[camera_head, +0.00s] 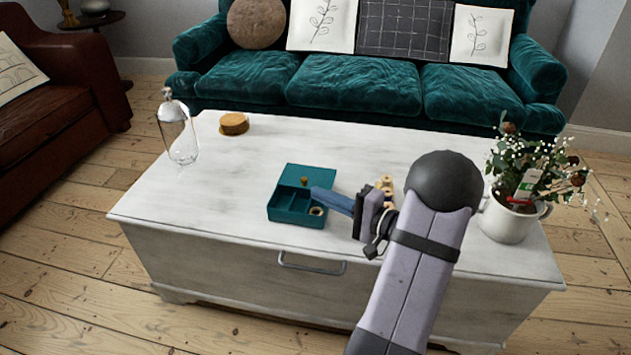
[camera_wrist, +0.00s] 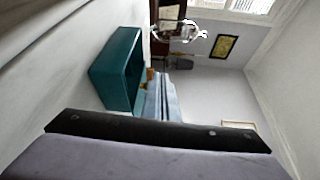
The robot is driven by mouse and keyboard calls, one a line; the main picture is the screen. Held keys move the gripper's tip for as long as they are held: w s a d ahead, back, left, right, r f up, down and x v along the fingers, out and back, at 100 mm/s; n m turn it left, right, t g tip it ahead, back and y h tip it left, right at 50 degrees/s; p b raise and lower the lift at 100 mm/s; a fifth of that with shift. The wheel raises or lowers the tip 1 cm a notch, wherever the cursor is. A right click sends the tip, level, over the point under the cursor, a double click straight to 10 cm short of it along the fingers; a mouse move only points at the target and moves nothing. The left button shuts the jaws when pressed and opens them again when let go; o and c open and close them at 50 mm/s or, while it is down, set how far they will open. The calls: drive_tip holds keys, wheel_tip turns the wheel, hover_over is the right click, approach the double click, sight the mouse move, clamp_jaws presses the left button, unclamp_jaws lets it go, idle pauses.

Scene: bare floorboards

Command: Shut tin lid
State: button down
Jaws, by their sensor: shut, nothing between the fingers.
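A teal tin (camera_head: 297,217) stands on the white chest with its compartments showing, so it is open. Its teal lid (camera_head: 316,173) stands raised at the back, with a small brass-coloured knob (camera_head: 304,181) in front of it. A small ring-shaped item (camera_head: 317,211) lies in the tin's front right part. My gripper (camera_head: 322,195) is shut and empty, reaching from the right with its blue fingers over the tin's right side. I cannot tell whether it touches the tin or lid. In the wrist view the teal tin (camera_wrist: 108,72) is left of the fingers (camera_wrist: 160,100).
Several spools (camera_head: 386,186) stand on the chest behind my wrist. The chest top (camera_head: 190,205) left of the tin is clear.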

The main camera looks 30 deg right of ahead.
sight(315, 184)
drive_tip(key=d+h, duration=0.1)
drive_tip(key=d+f+m+t+h+b, duration=0.1)
drive_tip(key=d, duration=0.1)
drive_tip(key=s+d+f+h, duration=0.1)
drive_tip(key=d, duration=0.1)
drive_tip(key=shift+f, duration=0.1)
drive_tip(key=shift+d+f, duration=0.15)
drive_tip(key=shift+f, duration=0.05)
drive_tip(key=shift+w+a+b, duration=0.3)
drive_tip(key=shift+w+b, duration=0.15)
drive_tip(key=shift+w, duration=1.2)
drive_tip(key=shift+w+a+b, duration=0.25)
drive_tip(key=shift+w+b, duration=0.15)
drive_tip(key=shift+w, duration=1.25)
drive_tip(key=shift+w+a+b, duration=0.3)
drive_tip(key=shift+w+b, duration=0.15)
drive_tip(key=shift+w, duration=1.2)
drive_tip(key=s+a+b, duration=0.1)
drive_tip(key=s+a, duration=0.5)
drive_tip(key=a, duration=0.1)
drive_tip(key=shift+s+b, duration=0.3)
drive_tip(key=shift+s+d+b, duration=0.2)
drive_tip(key=shift+s+d, duration=0.1)
drive_tip(key=shift+s, duration=1.35)
drive_tip(key=shift+s+d+b, duration=0.25)
drive_tip(key=shift+s, duration=1.4)
drive_tip(key=shift+s+d+b, duration=0.2)
drive_tip(key=shift+s+d, duration=0.1)
drive_tip(key=shift+s, duration=1.35)
